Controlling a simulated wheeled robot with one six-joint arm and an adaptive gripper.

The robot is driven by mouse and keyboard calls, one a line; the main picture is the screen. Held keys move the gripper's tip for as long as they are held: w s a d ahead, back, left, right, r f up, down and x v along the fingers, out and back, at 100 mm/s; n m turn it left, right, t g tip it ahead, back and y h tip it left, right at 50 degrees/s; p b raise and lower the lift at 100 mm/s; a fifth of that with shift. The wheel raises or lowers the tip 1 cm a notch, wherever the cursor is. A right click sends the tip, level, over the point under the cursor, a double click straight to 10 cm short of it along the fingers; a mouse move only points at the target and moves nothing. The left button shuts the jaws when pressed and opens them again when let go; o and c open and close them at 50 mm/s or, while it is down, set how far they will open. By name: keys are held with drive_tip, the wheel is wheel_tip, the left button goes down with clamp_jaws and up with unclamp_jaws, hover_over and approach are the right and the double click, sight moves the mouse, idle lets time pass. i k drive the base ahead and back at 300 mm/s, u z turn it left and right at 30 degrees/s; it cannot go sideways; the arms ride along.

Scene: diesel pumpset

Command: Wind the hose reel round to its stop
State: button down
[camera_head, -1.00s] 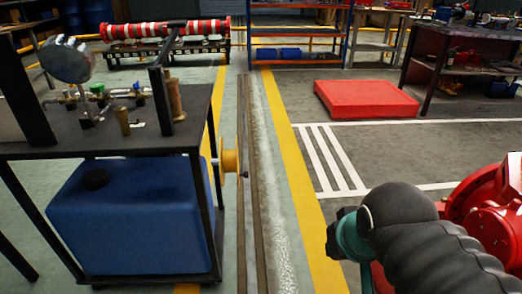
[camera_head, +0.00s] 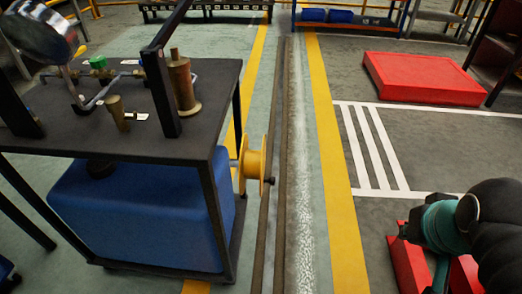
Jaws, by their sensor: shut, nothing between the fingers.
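The hose reel is a yellow spool (camera_head: 254,165) on the right side of a dark bench, low beside its right legs. A small dark knob or handle (camera_head: 268,181) sticks out on its right side. No hose can be made out on the spool. Only part of my arm, a black ribbed sleeve with a teal section, shows at the lower right, well apart from the reel. My gripper's fingers are not visible.
The dark bench (camera_head: 60,142) carries brass and green fittings, with a blue tank (camera_head: 150,225) beneath. Rails (camera_head: 279,150) and a yellow floor line run just right of the reel. A red block (camera_head: 425,77) lies at the back right. Red parts (camera_head: 411,262) stand lower right.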

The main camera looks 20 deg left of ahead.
sight(252, 162)
drive_tip(key=u, duration=0.6)
drive_tip(key=i, duration=0.7)
drive_tip(key=u, duration=0.15)
drive_tip(key=k, duration=1.25)
drive_tip(key=u, duration=0.25)
